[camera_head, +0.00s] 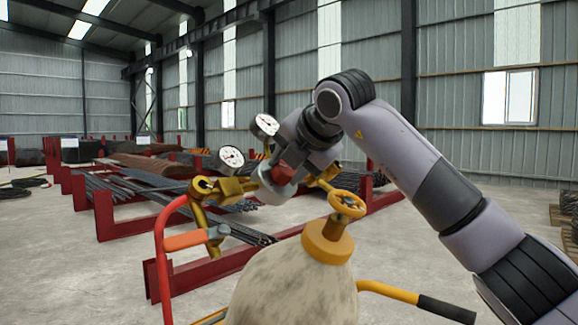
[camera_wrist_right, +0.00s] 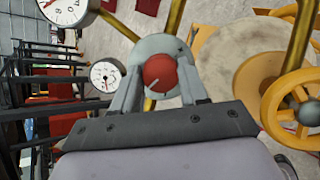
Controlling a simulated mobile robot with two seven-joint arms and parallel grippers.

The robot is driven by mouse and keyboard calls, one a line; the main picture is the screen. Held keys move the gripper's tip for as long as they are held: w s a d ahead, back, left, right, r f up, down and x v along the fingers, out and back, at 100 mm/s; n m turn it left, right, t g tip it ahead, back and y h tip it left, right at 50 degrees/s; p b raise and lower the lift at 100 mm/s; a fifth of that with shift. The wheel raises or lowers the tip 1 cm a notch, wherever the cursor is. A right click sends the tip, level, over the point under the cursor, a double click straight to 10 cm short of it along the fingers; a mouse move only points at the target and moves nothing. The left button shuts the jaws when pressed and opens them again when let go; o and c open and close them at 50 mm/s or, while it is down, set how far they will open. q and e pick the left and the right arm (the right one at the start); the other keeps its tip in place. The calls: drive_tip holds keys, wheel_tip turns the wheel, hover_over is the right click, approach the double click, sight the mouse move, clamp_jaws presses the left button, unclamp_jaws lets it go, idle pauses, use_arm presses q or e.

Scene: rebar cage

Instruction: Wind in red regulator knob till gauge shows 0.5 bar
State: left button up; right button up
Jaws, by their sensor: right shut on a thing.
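The red regulator knob (camera_head: 283,173) sits on the front of a round grey regulator body with brass fittings. It also shows from above in the right wrist view (camera_wrist_right: 160,72), with a pale line on its face. My right gripper (camera_head: 288,165) is shut on the knob, one finger on each side. Two white-faced gauges stand by the regulator: a lower left one (camera_head: 231,157) and an upper one (camera_head: 265,125). The wrist view also shows a smaller-looking gauge (camera_wrist_right: 105,76) and a partly cropped one (camera_wrist_right: 68,8). The needle readings are too small to tell surely. My left gripper is not in view.
A yellow valve handwheel (camera_head: 346,204) tops a pale cylinder (camera_head: 297,284) just below my right arm. A red hose and an orange-red handle (camera_head: 185,240) are at left. A black grip (camera_head: 446,309) juts out right. Red racks with rebar stand behind.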

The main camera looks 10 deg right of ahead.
drive_tip(key=o, duration=1)
drive_tip(key=shift+o, duration=0.2)
drive_tip(key=b+v, duration=0.1)
drive_tip(key=v, duration=0.6)
drive_tip(key=shift+b, duration=0.35)
drive_tip(key=shift+s+d, duration=0.1)
